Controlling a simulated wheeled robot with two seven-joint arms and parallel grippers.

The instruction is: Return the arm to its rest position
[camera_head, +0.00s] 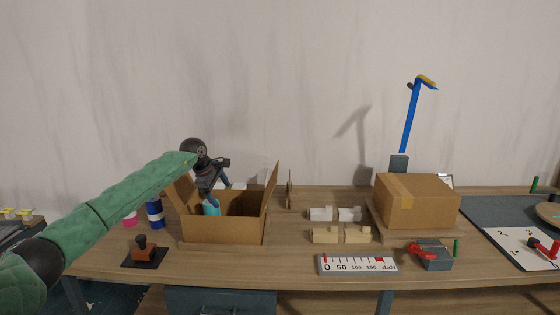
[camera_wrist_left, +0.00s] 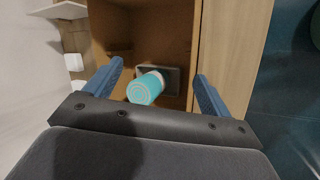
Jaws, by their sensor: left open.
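My left arm (camera_head: 120,205), in a green sleeve, reaches in from the left in the head view. My left gripper (camera_head: 224,191) is over the open cardboard box (camera_head: 222,230) and points down into it. In the left wrist view its two blue fingers (camera_wrist_left: 155,90) are wide apart with nothing held between them. A turquoise cylinder (camera_wrist_left: 147,88) with a pale ringed end lies inside the box beyond the fingers; its top also shows in the head view (camera_head: 211,209). A dark grey tray-like piece (camera_wrist_left: 173,79) is beside it. My right gripper is not in view.
The box's raised right flap (camera_head: 271,197) stands close to the gripper. A stamp on a dark pad (camera_head: 143,250) and a blue-and-white roll (camera_head: 155,212) are to the left. A closed carton (camera_head: 416,202), pale blocks (camera_head: 342,234) and a scale plate (camera_head: 357,264) are to the right.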

